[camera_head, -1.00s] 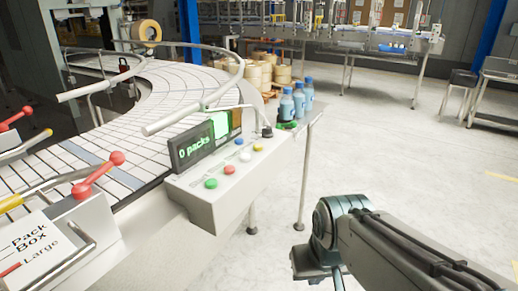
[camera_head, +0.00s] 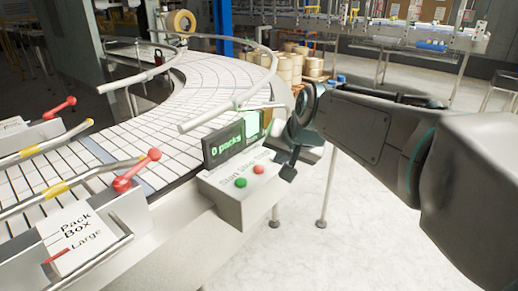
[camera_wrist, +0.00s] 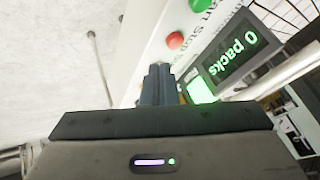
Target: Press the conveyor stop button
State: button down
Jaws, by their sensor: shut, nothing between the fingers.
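The control box (camera_head: 243,209) stands at the conveyor's edge, with a display reading "0 packs" (camera_head: 226,142). On its top are a green button (camera_head: 241,182) and a red button (camera_head: 258,169), with printed labels including Start and Stop beside them. The red button (camera_wrist: 175,40) shows just beyond the fingertips, slightly right. I see no contact with it.
The curved conveyor (camera_head: 150,130) with metal guide rails (camera_head: 225,108) runs behind the box. Red-knobbed levers (camera_head: 137,170) and a "Pack Box Large" sign (camera_head: 78,235) are at left.

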notch_tip(320, 180, up, 6)
jog(key=t+y, duration=0.1)
send_over(261, 170)
jog(key=shift+a+f+m+p, duration=0.1)
jog(key=shift+f+m+p, duration=0.1)
jog(key=shift+m+p, duration=0.15)
notch_tip(261, 170, down, 9)
jog(key=b, duration=0.7)
dwell(1.4)
jog(key=shift+f+b, duration=0.35)
jog(key=shift+b, duration=0.05)
jog(key=shift+f+b, duration=0.5)
jog(key=shift+f, duration=0.05)
dwell(0.6)
jog(key=shift+r, duration=0.15)
jog(key=shift+r+p, duration=0.75)
jog(key=shift+r, duration=0.1)
